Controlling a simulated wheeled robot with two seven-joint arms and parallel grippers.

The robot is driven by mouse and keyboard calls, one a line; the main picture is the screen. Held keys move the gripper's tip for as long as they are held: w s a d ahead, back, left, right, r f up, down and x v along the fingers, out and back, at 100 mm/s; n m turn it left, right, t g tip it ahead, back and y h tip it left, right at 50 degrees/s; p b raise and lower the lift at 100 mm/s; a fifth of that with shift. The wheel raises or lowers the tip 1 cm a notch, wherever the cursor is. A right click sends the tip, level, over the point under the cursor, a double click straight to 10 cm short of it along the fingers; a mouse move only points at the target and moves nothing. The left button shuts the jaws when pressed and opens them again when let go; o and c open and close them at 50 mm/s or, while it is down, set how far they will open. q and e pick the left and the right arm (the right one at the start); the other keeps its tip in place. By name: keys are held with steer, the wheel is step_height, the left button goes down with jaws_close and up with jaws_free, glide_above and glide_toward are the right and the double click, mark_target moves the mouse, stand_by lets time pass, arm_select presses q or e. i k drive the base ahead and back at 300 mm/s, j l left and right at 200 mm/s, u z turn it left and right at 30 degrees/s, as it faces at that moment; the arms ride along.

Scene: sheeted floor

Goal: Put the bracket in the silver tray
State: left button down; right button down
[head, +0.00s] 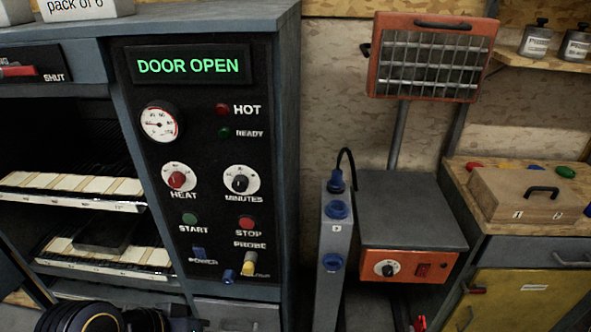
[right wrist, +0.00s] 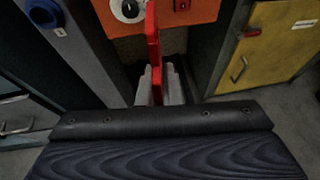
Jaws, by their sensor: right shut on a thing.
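My right gripper (right wrist: 159,82) is shut on a red, narrow, upright piece, which I take to be the bracket (right wrist: 152,45). Its pale fingers press on both sides of it in the right wrist view. A small bit of red also shows at the bottom edge of the head view (head: 419,323), below the orange control box. A dark tray (head: 103,236) lies on the lower rack of the open oven. I cannot make out a clearly silver tray. Black rounded parts of my own arm show at the bottom left, but no left fingers are seen.
The oven panel (head: 204,160) reads DOOR OPEN. A grey bench unit with an orange control box (head: 409,266) stands right of it, with a grey post (head: 336,260) in front. A caged heater (head: 432,58) stands above. A wooden case (head: 530,195) lies on the right cabinet.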

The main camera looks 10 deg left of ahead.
mark_target(113, 230)
steer(key=j+u, duration=0.2)
steer(key=j, duration=0.8)
steer(key=j+u, duration=0.2)
steer(key=j, duration=0.85)
steer(key=j+u, duration=0.2)
steer(key=j, duration=0.8)
steer(key=i, duration=0.05)
